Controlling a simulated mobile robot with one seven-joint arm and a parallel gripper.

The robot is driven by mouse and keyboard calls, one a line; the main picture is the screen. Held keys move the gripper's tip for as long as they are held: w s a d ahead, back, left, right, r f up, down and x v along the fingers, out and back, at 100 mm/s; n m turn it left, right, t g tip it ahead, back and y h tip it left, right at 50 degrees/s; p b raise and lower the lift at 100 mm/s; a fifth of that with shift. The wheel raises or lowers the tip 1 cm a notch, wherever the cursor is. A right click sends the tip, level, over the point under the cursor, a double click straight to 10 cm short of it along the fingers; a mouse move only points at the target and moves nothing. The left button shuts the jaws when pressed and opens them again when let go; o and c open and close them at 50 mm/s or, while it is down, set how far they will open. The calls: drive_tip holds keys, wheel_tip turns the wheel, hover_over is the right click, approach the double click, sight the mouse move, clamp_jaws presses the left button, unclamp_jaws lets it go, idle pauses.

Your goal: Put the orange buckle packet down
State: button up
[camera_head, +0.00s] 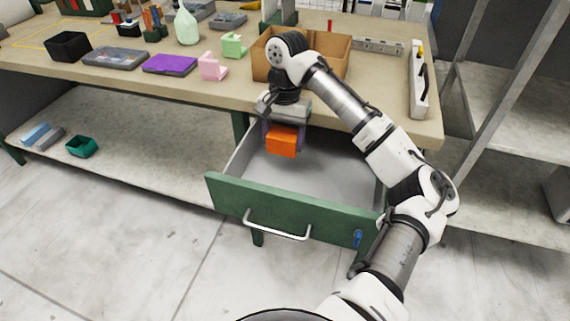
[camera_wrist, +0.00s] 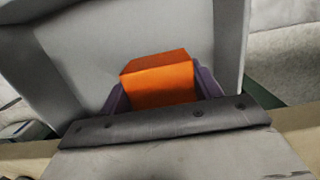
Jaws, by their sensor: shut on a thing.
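The orange buckle packet (camera_head: 282,142) is a small orange block held between the jaws of my gripper (camera_head: 283,134). It also shows in the wrist view (camera_wrist: 158,82), with a dark purple finger (camera_wrist: 207,84) on its right side and another on its left. My gripper points down over the open drawer (camera_head: 335,181), near its back end under the table edge. The drawer has a grey inside and a green front with a light handle. I cannot tell whether the packet touches the drawer floor.
The drawer is otherwise empty in what shows, with free floor in front of the packet. The table (camera_head: 203,88) above holds a cardboard box (camera_head: 334,58), pink (camera_head: 212,67) and green blocks (camera_head: 234,45), and a purple item (camera_head: 169,64). A blue key (camera_head: 358,238) sits on the drawer front.

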sight(285, 130)
wheel_tip(285, 130, down, 8)
drive_tip(key=shift+f, duration=0.25)
drive_tip(key=shift+f, duration=0.15)
drive_tip(key=o, duration=1.1)
drive_tip(key=shift+c, duration=0.2)
drive_tip(key=r, duration=0.4)
drive_tip(key=w+r, duration=0.1)
drive_tip(key=r, duration=0.7)
drive_tip(key=shift+w+d+r, duration=0.1)
drive_tip(key=shift+w+d, duration=0.05)
drive_tip(key=shift+d, duration=0.05)
